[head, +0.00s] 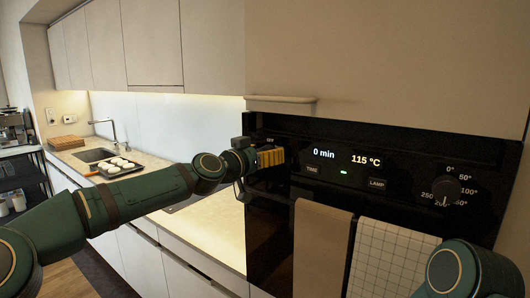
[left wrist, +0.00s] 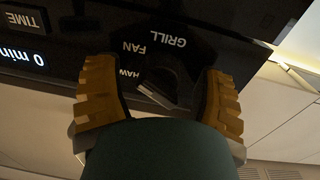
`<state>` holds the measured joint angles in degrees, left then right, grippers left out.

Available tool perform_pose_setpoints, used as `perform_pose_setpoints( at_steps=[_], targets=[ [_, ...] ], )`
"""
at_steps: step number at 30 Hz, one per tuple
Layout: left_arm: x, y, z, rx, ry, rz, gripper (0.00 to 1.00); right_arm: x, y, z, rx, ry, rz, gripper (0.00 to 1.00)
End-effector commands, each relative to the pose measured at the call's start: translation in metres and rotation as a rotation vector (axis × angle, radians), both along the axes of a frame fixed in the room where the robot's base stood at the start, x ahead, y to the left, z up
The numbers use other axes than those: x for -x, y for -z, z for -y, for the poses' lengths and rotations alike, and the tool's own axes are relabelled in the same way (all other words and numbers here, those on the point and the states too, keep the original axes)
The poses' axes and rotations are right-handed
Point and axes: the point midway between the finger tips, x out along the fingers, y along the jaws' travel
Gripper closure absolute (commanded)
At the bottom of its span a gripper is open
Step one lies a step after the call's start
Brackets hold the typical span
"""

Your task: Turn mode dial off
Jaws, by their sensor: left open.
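The mode dial (left wrist: 158,88) is a dark knob with a light pointer line. It shows in the left wrist view beside the labels GRILL, FAN and a partly hidden one ending in "HAW". In the head view the dial is hidden behind my left gripper (head: 268,158). My left gripper (left wrist: 160,78) is open, its two yellow ridged fingers on either side of the dial. I cannot tell whether they touch it. The pointer's exact setting is unclear. Only part of my right arm shows at the lower right of the head view; its gripper is out of view.
The black oven panel (head: 405,150) shows 0 min and 115 °C, with a temperature dial (head: 446,192) at right. Two towels (head: 320,245) hang below. A counter with a baking tray (head: 122,170) and sink runs to the left, under white cabinets.

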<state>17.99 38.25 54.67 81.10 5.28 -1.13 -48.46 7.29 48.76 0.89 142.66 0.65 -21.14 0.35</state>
Motion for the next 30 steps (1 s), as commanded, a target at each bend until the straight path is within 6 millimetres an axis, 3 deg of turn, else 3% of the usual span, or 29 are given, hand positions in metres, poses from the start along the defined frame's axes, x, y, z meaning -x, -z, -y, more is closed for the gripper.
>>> perform_pose_setpoints(
  at_steps=[5,11,20,30],
  targets=[
    [0.000,0.000,0.000,0.000,0.000,0.000,0.29,0.000,0.000,0.000,0.000,0.000,0.000,0.53],
    [0.000,0.000,0.000,0.000,0.000,0.000,0.99,0.000,0.000,0.000,0.000,0.000,0.000,0.53],
    [0.000,0.000,-0.001,0.016,-0.001,-0.010,1.00,0.001,0.003,0.000,0.000,-0.002,-0.002,0.53],
    [0.000,0.001,-0.001,0.165,-0.002,-0.113,1.00,0.007,0.023,-0.001,-0.003,-0.012,-0.015,0.53]
  ],
)
